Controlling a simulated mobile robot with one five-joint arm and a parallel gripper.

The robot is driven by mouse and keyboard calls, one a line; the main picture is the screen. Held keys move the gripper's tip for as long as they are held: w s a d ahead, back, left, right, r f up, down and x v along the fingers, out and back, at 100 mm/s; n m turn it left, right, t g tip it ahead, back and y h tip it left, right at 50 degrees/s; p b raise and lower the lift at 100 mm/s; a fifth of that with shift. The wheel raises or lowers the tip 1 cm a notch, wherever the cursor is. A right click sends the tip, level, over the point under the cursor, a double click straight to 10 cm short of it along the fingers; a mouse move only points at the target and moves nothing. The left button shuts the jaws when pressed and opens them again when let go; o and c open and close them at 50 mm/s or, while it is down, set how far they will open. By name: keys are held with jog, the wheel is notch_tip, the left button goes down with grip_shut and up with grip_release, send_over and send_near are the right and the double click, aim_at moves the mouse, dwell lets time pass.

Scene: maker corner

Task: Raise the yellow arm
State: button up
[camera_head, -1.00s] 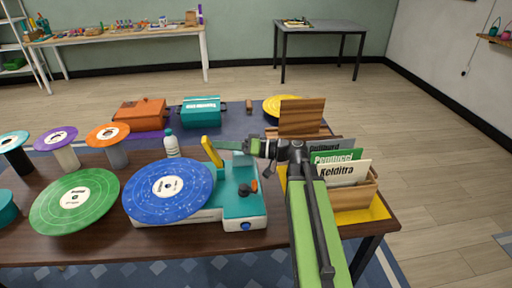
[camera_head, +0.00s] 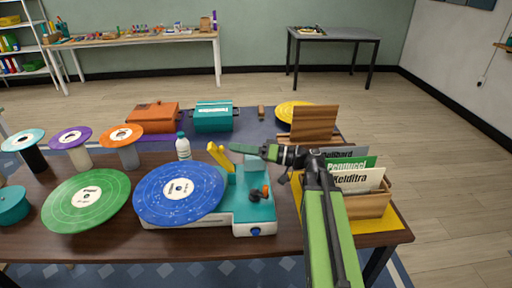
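The yellow arm (camera_head: 219,158) stands tilted up at the back of a teal and white record player (camera_head: 255,211), its free end leaning up and left. A blue speckled disc (camera_head: 170,199) lies on the player's left side. My gripper (camera_head: 236,148) reaches in from the right, its dark green fingertips just right of the yellow arm's upper part. I cannot tell whether they touch it. The fingers are seen edge-on, so their opening does not show.
A wooden crate of record sleeves (camera_head: 368,207) stands right of the player under my arm. A white bottle (camera_head: 183,147) stands behind the blue disc. A green disc (camera_head: 75,216) lies at left, with several discs on stands behind it.

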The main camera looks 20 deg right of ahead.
jog(key=s+d+r+p, duration=0.6)
jog(key=d+r+p, duration=0.4)
jog(key=r+p, duration=0.1)
dwell(0.4)
